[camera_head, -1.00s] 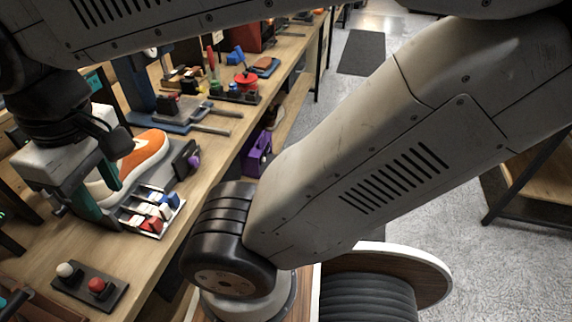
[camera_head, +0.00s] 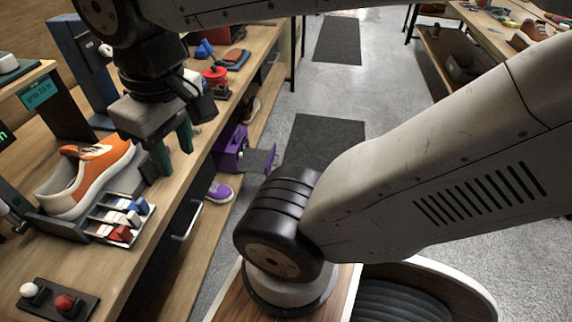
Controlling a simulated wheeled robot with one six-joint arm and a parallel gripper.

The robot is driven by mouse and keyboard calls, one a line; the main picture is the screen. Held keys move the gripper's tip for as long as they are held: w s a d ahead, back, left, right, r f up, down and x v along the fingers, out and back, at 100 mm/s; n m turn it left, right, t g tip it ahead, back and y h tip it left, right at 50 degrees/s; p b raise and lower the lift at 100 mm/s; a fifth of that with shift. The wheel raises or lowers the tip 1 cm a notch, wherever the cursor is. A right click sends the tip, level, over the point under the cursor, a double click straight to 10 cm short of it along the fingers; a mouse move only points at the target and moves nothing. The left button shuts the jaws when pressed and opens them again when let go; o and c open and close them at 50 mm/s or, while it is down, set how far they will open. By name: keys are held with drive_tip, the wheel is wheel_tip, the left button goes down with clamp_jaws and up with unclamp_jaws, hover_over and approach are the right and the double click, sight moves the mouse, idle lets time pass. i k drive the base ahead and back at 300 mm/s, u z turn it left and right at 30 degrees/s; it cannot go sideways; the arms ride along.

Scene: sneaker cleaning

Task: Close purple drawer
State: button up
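A purple box-like unit (camera_head: 230,148) stands on the lower shelf under the workbench, right of my gripper in the head view. A grey drawer-like part (camera_head: 260,161) sticks out from its right side toward the aisle, with a purple front edge (camera_head: 275,157), so it looks open. My gripper (camera_head: 173,157) points down over the workbench's edge. Its two green fingers are apart with nothing visible between them. It is apart from the purple unit in the picture; the depth between them is hard to judge.
An orange sneaker (camera_head: 90,175) and a tray of small brushes or blocks (camera_head: 120,222) are on the workbench (camera_head: 140,268). A purple shoe (camera_head: 220,192) lies on the lower shelf. A dark mat (camera_head: 318,142) lies in the open aisle at the right.

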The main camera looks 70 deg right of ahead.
sight(259, 162)
drive_tip(key=k, duration=0.15)
drive_tip(key=z, duration=1.6)
drive_tip(key=k, duration=0.5)
drive_tip(key=u, duration=0.4)
drive_tip(key=i, duration=1.2)
drive_tip(key=z, duration=0.65)
